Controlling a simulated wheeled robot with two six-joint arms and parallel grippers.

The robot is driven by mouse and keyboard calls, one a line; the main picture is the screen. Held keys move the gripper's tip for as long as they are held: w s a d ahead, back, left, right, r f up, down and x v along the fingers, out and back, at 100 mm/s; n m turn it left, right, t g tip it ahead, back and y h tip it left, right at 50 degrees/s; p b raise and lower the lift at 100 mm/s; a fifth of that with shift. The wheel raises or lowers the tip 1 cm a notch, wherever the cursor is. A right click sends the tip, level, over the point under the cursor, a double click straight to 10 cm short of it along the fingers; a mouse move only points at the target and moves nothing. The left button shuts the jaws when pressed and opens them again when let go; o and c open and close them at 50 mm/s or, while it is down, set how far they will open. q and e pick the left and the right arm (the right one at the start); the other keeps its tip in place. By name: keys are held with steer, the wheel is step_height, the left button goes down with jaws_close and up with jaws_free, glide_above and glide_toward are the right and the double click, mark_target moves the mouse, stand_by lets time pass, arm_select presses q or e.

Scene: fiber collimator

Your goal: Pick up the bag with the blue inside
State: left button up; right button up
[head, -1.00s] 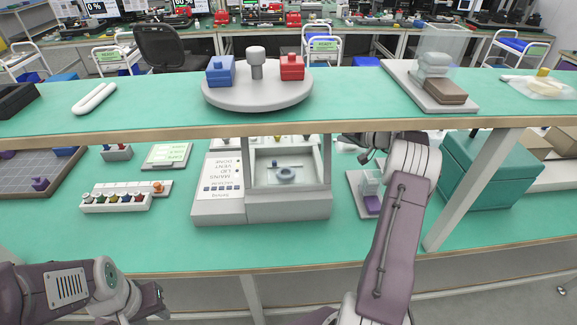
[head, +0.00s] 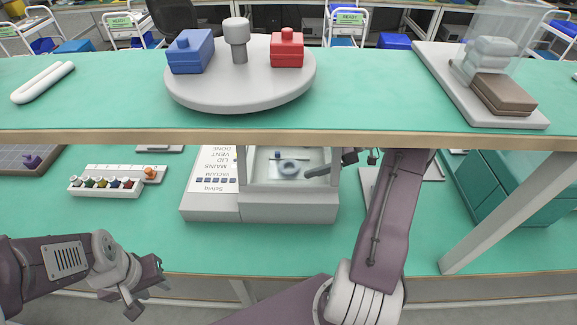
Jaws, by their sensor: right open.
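No bag with blue inside can be made out with certainty. A clear bag-like cover (head: 507,22) stands over white rounded pieces (head: 491,56) on the upper shelf at the right, with no blue seen in it. My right gripper (head: 330,166) is open at the chamber's right side, under the shelf edge and partly hard to see. My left gripper (head: 146,286) is open and empty at the lower left, in front of the bench edge.
The upper shelf (head: 100,108) overhangs the lower bench, and a slanted support (head: 500,215) stands at the right. A round platform (head: 240,92) carries blue and red blocks. A rack of small coloured knobs (head: 105,187) lies left of the machine. A teal box (head: 480,195) is at the right.

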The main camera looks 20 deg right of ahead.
steer(key=shift+w+a+f, duration=0.45)
steer(key=shift+a+f, duration=0.05)
steer(key=x, duration=0.4)
steer(key=shift+a+r, duration=0.15)
steer(key=shift+w+a+f, duration=0.25)
steer(key=shift+a+f, duration=0.05)
steer(key=shift+a, duration=0.05)
steer(key=c, duration=1.2)
